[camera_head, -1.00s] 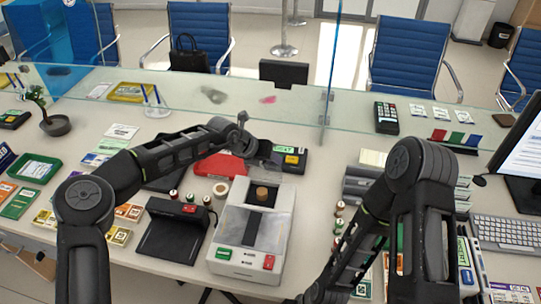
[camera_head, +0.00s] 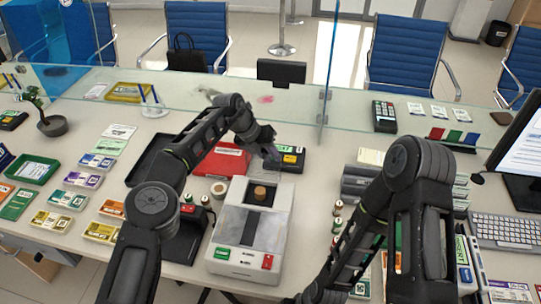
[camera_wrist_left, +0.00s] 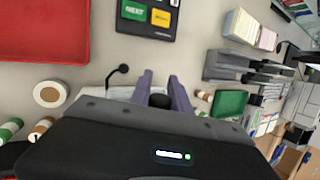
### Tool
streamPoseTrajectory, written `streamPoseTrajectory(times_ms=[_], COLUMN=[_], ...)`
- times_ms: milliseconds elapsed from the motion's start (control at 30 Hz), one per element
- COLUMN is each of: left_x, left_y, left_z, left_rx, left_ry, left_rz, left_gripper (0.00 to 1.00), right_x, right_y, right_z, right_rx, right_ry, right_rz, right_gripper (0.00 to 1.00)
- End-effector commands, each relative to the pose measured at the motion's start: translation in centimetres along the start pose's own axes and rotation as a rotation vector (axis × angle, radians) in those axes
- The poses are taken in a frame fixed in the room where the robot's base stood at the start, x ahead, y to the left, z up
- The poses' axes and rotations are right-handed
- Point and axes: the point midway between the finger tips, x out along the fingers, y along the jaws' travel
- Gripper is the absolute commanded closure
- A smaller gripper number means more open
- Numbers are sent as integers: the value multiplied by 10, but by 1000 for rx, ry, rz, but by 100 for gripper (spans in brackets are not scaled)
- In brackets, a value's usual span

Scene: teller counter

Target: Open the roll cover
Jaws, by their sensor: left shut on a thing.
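A white coin machine (camera_head: 226,235) stands at the middle of the counter, with a green and a red button in front. A clear cover and a brown round piece (camera_head: 260,192) show on its top. My left gripper (camera_head: 272,158) is just beyond the machine's back edge, low over the counter. In the left wrist view its two purple fingers (camera_wrist_left: 160,88) are shut on a small dark rounded piece (camera_wrist_left: 158,101), which seems to be part of the roll cover. How far the cover is raised I cannot tell. My right arm reaches down to the bottom edge; its fingers are out of frame.
A red tray (camera_head: 222,160) and a black keypad (camera_head: 291,158) lie close behind the machine. A black device (camera_head: 180,245) stands left of it, small coin rolls (camera_head: 336,222) to the right. A glass screen (camera_head: 330,80) rises behind.

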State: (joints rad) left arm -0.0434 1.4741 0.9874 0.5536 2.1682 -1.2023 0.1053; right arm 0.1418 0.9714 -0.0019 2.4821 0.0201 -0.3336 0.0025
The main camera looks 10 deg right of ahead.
Motion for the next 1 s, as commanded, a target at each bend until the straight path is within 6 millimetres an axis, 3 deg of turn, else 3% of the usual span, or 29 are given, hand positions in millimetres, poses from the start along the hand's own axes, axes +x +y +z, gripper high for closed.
streamPoseTrajectory(times_ms=[167,200,433,767,1000], left_x=[-3,-3,-2,-5,-35], left_y=[2,2,1,1,2], left_z=[1,1,0,0,1], left_rx=[-3,-3,-2,-1,-1], left_ry=[-1,-1,0,0,-2], left_rz=[2,2,1,1,1], left_gripper=[100,76,57,57,57], right_x=[0,0,0,0,0], right_y=[0,0,0,0,0], right_z=[0,0,0,0,0], right_rx=[0,0,0,0,0], right_ry=[0,0,0,0,0], right_rz=[0,0,0,0,0], right_gripper=[100,100,100,100,100])
